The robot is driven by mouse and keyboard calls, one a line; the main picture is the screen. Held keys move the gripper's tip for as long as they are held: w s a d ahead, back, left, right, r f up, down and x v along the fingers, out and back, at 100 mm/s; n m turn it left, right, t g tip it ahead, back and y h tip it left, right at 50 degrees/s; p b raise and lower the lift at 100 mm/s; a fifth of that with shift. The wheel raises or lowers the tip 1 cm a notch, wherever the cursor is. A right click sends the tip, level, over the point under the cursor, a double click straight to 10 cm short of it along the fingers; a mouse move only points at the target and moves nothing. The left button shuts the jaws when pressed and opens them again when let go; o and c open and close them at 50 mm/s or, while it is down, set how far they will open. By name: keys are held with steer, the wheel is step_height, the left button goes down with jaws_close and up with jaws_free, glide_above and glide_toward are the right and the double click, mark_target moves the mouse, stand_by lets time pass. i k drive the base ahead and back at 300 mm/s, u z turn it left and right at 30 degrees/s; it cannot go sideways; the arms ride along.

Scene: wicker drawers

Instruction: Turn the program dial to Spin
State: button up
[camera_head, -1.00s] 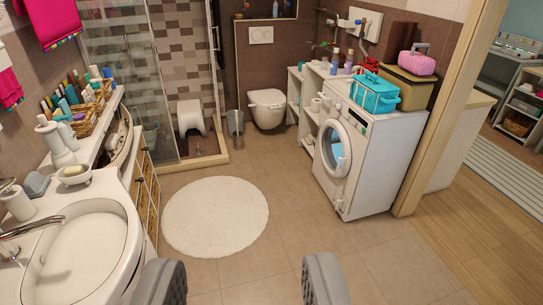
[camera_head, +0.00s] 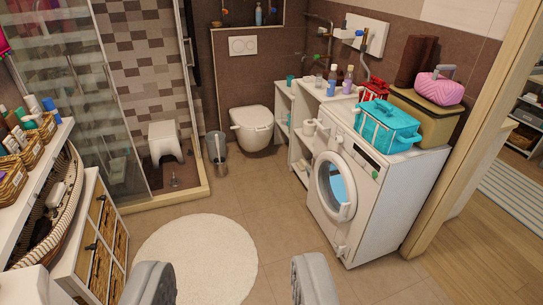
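The white washing machine (camera_head: 400,195) stands against the right side of the bathroom, its round glass door (camera_head: 337,188) facing left. Its control panel (camera_head: 361,160) runs along the top front edge. A small round knob (camera_head: 374,174) shows at the panel's near end; its markings are too small to read. My gripper (camera_head: 230,285) shows as two grey fingers at the bottom edge, wide apart with nothing between them. It is well short of the machine, to its left in the picture.
A teal bag (camera_head: 388,128) sits on the machine. A white shelf unit (camera_head: 300,150) stands behind it. A round white rug (camera_head: 200,255) lies on open tiled floor. Wicker drawers (camera_head: 100,240) stand at left, a toilet (camera_head: 252,125) at the back, a door frame (camera_head: 470,140) at right.

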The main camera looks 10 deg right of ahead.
mark_target(338, 140)
steer(key=i, duration=3.3)
steer(key=z, duration=2.35)
